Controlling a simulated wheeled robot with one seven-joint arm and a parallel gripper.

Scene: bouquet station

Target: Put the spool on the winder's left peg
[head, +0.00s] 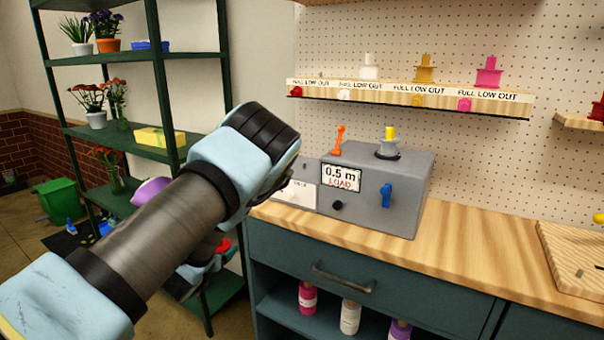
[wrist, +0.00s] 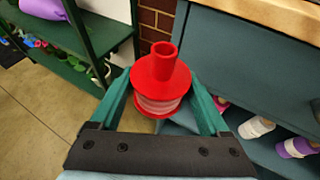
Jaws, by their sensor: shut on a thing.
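A red spool (wrist: 160,82), with a pale pink band around its middle and a tube on top, is held between the green fingers of my gripper (wrist: 160,96). A bit of its red shows in the head view (head: 224,245), below my forearm. The grey winder (head: 408,180) stands on the wooden counter, right of my arm. Its display (head: 341,178) reads "0.5 m LOAD". A yellow-tipped peg (head: 390,133) on a grey disc stands on its top, with an orange lever (head: 340,138) to the left. A blue handle is on its front. My arm covers the winder's left end; I cannot make out a left peg.
The counter (head: 470,250) is clear right of the winder, up to a wooden board (head: 580,255). A labelled shelf (head: 410,98) with several spools hangs above. A green shelf rack (head: 165,90) with plants stands left. Bottles sit under the counter drawer.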

